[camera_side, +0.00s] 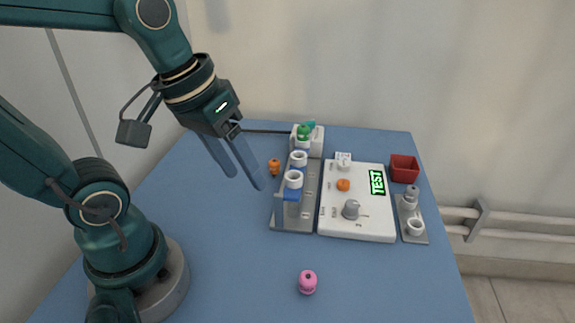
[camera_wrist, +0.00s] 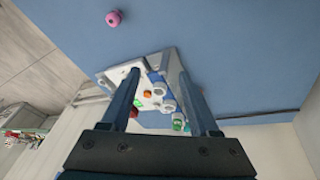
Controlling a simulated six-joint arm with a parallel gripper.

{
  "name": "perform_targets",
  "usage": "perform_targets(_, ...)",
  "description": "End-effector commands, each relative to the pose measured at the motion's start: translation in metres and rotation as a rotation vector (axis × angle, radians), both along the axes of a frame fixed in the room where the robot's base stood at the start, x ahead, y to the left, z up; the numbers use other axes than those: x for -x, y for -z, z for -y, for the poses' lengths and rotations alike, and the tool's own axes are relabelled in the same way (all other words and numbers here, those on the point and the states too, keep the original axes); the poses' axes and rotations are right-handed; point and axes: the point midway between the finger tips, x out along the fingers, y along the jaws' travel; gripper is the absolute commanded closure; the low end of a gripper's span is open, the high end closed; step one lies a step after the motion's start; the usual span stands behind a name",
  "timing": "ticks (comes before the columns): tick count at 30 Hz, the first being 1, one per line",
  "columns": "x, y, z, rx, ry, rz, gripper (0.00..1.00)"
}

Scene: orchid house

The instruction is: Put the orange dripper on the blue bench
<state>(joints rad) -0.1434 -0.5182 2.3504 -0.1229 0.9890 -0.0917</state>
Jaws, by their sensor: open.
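The orange dripper (camera_side: 274,167), small with a dark top, is on the blue bench (camera_side: 235,270), just left of the grey rack in the side view. The bench (camera_wrist: 215,40) also fills much of that view.
A grey rack (camera_side: 310,200) with blue-and-white holders stands beside a white device (camera_side: 355,228) with an orange button (camera_side: 343,185) and a TEST display. A red tray (camera_side: 404,175) is at right. A pink dripper (camera_side: 307,282) stands in front. The front bench is mostly clear.

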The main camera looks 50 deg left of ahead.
Motion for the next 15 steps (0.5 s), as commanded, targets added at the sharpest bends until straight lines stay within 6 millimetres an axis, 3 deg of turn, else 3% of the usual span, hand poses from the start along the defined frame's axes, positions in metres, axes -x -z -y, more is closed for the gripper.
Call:
perform_targets(6,0.017,0.002,0.004,-0.147,0.218,0.143,0.38)
perform_targets(15,0.019,0.003,0.003,-0.172,0.253,0.165,0.38)
